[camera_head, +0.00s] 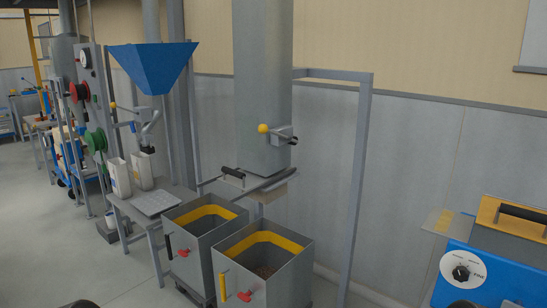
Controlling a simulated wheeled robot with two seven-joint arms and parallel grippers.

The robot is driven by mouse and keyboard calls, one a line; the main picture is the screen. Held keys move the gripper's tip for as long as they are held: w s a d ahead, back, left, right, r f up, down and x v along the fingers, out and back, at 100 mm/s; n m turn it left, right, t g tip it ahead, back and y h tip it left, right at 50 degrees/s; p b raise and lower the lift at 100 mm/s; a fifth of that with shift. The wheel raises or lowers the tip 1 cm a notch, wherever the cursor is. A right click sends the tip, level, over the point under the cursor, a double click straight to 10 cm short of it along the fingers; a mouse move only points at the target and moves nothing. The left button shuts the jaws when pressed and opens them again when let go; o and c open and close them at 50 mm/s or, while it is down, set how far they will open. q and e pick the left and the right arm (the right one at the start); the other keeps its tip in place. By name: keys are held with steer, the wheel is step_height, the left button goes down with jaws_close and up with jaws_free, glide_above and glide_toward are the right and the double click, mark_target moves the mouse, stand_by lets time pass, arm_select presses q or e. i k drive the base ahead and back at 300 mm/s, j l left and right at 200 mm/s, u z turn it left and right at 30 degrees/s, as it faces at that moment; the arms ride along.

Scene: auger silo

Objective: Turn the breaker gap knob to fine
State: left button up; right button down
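The breaker gap knob (461,272) is a small black knob at the centre of a round white dial (447,262) on the front of a blue machine (508,273) at the right edge. Small dark lettering shows on the right side of the dial, too small to read surely. I cannot tell which mark the knob points at. Nothing touches the knob. Dark rounded shapes at the bottom edge, left and right, seem to be parts of my arms. No fingers of either gripper show.
A yellow lid with a black handle (522,212) tops the blue machine. Two grey bins (287,283) with yellow inner rims stand below a grey silo spout (262,110). A grey post frame (361,160) stands between them and the machine. A blue hopper (152,66) is farther left.

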mark_target(460, 274)
steer(key=z, duration=1.45)
steer(key=k+l+z, duration=0.1)
steer(key=l, duration=0.15)
steer(key=l+z, duration=0.15)
steer(key=k+l, duration=0.05)
steer(key=l, duration=0.05)
